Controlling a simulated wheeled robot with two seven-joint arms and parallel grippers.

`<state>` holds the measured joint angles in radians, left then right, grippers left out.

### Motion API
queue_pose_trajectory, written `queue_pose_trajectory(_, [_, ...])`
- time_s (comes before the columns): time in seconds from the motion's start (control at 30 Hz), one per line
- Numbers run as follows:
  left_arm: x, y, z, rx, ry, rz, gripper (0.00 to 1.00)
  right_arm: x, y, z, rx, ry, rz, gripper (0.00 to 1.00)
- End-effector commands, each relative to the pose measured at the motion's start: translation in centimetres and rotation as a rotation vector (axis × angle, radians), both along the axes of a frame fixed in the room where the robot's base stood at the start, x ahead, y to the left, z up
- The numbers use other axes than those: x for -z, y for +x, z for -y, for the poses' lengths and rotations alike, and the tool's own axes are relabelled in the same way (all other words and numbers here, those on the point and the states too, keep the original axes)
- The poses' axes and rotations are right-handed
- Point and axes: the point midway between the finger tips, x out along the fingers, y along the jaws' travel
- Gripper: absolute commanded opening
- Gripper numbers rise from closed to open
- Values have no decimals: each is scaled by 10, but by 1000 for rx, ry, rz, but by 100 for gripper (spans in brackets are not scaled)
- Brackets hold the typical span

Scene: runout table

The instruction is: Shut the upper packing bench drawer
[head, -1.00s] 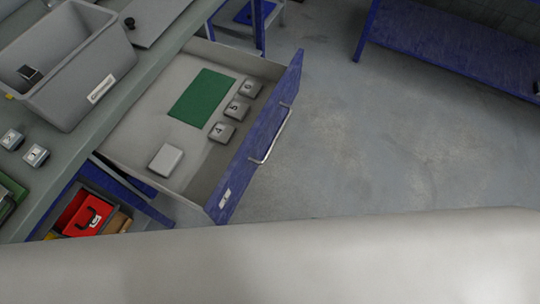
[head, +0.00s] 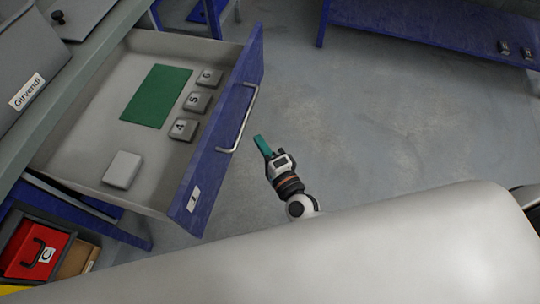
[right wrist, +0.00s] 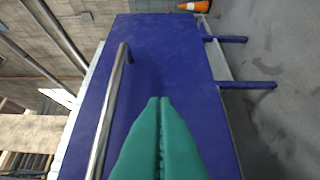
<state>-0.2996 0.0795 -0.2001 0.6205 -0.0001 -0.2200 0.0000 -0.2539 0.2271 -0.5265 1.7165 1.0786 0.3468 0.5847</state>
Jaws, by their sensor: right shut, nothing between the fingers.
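The upper packing bench drawer stands pulled out, its blue front (head: 229,133) facing right in the head view, with a metal bar handle (head: 241,118). My right gripper (head: 261,143) is shut and empty, just right of the drawer front near the handle. In the right wrist view its teal fingers (right wrist: 160,130) point at the blue front (right wrist: 170,60), right of the handle (right wrist: 108,110); contact cannot be told. My left gripper is not in view.
The bench top (head: 88,75) holds a grey bin (head: 30,70). Below the drawer is a red box (head: 36,250). Another blue bench (head: 430,32) stands at the back right. The floor right of the drawer is clear. An orange cone (right wrist: 194,6) shows in the right wrist view.

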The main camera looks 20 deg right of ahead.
Motion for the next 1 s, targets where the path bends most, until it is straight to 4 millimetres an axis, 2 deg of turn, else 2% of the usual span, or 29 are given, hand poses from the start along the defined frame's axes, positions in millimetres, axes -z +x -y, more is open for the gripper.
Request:
queue_pose_trajectory(0.03, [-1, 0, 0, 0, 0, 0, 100, -1, 12, -3, 0, 1, 2, 0])
queue_pose_trajectory(0.13, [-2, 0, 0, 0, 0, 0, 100, -2, 31, -8, 0, 1, 3, 0])
queue_pose_trajectory(0.3, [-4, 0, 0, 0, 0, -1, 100, 0, 41, -31, 0, 2, -1, 0])
queue_pose_trajectory(0.5, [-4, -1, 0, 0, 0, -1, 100, 0, 46, -41, -1, 0, -1, 0])
queue_pose_trajectory(1.0, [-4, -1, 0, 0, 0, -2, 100, 0, 46, -42, 0, -2, 0, 0])
